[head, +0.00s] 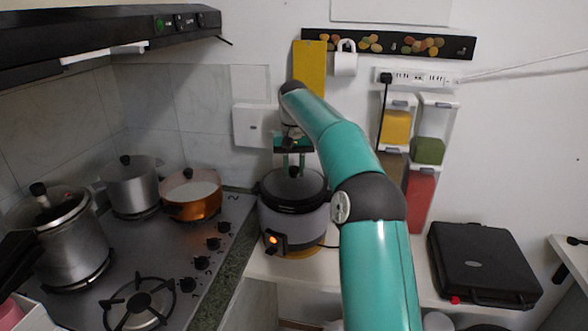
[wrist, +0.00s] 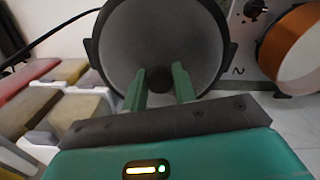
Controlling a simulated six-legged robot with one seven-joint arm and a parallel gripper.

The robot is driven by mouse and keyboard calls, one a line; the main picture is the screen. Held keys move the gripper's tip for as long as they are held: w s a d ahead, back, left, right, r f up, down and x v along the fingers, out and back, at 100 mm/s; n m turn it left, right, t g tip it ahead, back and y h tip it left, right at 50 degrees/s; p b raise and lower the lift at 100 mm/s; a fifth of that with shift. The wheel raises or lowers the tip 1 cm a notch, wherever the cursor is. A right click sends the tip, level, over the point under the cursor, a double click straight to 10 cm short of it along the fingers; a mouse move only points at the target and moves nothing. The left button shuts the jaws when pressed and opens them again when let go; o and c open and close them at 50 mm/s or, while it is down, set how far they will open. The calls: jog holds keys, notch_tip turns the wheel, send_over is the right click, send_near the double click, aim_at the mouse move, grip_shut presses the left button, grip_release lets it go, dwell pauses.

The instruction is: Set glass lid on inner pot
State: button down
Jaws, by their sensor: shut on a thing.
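The round glass lid (head: 296,188), with a dark rim and a black knob, is over the grey rice cooker (head: 292,232) on the counter. My gripper (head: 293,160) reaches down from above, its two green fingers at the knob. In the wrist view the gripper (wrist: 160,76) has its fingers on both sides of the dark knob, shut on it, with the round lid (wrist: 160,35) filling the top middle. The inner pot is hidden under the lid. I cannot tell whether the lid rests flat on the pot or hangs just above it.
The stove at left holds a steel pot (head: 72,245), another pot (head: 131,188) and an orange pan (head: 192,198). Spice dispensers (head: 410,145) hang on the wall right of the cooker. A black case (head: 484,264) lies on the right counter. The range hood (head: 110,30) overhangs the stove.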

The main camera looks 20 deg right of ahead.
jog(key=shift+w+f, duration=0.15)
jog(key=shift+f, duration=0.1)
jog(key=c, duration=1.1)
grip_release()
jog(key=shift+f, duration=0.1)
jog(key=shift+d, duration=0.1)
jog(key=shift+f, duration=0.1)
jog(key=shift+d, duration=0.1)
